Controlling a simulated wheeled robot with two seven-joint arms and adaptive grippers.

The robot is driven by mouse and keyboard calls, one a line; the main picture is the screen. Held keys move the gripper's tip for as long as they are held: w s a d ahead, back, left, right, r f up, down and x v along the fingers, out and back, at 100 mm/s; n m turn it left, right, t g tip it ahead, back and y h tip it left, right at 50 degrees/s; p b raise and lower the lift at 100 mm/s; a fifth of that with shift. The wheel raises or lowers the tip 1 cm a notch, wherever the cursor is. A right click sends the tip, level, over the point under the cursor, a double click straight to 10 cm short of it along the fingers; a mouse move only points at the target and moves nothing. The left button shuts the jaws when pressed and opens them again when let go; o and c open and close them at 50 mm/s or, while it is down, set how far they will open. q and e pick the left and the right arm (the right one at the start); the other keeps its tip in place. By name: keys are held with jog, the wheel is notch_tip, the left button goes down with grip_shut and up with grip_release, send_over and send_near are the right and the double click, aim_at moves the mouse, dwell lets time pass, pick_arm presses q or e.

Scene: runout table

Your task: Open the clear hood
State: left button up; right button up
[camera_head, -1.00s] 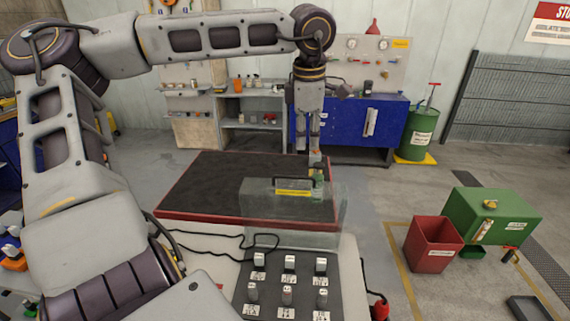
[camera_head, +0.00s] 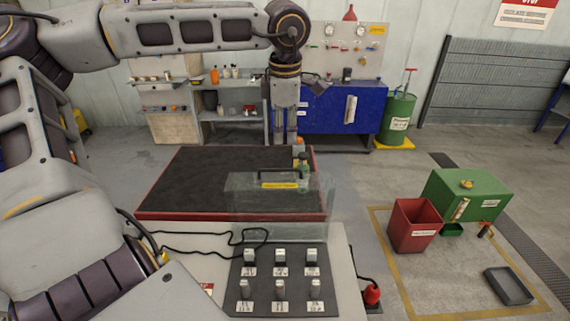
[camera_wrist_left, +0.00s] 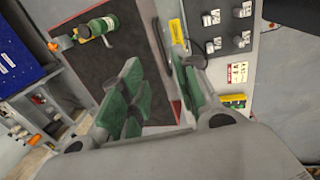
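The clear hood (camera_head: 250,205) is a see-through box-like cover. In the head view it stands at the back of the switch panel (camera_head: 264,288), with a black handle and yellow label (camera_head: 280,185) along its top. The switches in front look uncovered. My left gripper (camera_head: 285,138) points down beyond the hood, over the dark table, apart from the handle as far as I can tell. In the left wrist view its green-padded fingers (camera_wrist_left: 160,75) are spread and empty, with the hood's edge and yellow label (camera_wrist_left: 175,31) near the right finger. My right gripper is out of view.
A dark, red-rimmed table (camera_head: 180,215) lies behind the panel, with a green bottle (camera_head: 304,172) near the hood. A black cable (camera_head: 190,250) runs left of the panel. A red bin (camera_head: 414,226) and green box (camera_head: 465,200) stand right on the floor.

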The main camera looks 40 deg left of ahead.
aim_at(285, 171)
pick_arm(q)
jog(key=f, duration=0.4)
jog(key=w+a+f+p, duration=0.1)
jog(key=f, duration=0.7)
jog(key=shift+w+a, duration=0.2)
jog(key=shift+w, duration=0.2)
jog(key=shift+c, duration=0.5)
grip_shut()
